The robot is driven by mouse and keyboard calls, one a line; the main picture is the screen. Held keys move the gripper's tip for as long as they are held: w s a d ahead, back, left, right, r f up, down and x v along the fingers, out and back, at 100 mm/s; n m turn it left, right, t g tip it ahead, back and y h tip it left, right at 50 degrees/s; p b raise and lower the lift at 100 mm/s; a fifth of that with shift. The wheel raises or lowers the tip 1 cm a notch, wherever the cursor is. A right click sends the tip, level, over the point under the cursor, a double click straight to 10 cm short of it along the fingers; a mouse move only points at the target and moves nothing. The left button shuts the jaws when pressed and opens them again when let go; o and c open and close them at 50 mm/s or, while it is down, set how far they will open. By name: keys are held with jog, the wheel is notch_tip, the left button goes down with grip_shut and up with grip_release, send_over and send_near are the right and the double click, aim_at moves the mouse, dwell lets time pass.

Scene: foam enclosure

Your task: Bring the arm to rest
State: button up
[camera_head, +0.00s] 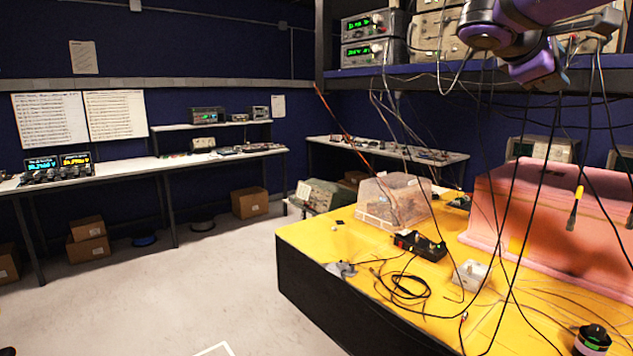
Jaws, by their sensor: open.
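My arm (500,22) shows in the head view as purple and grey links at the top right, raised in front of the upper shelf. My gripper (602,22) is at its dark grey end, near the top right edge. It is open, and I see nothing held in it. It is above and apart from the pink foam enclosure (520,195), which stands on the yellow bench top (330,235). The fingers are small and partly lost against the shelf equipment.
Dark cables hang from the shelf (440,70) below and beside my arm. The bench holds a clear plastic box (393,200), a black power strip (419,245), a white box (471,275) and loose wires. The floor (200,285) at left is open.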

jog(key=s+a+f+m+y, duration=0.4)
jog(key=s+f+y, duration=0.2)
jog(key=s+f, duration=0.5)
jog(key=s+a+f+m+y, duration=0.5)
jog(key=s+f+y, duration=0.2)
jog(key=s+f, duration=0.4)
jog(key=shift+s+f, duration=0.25)
jog(key=shift+f, duration=0.65)
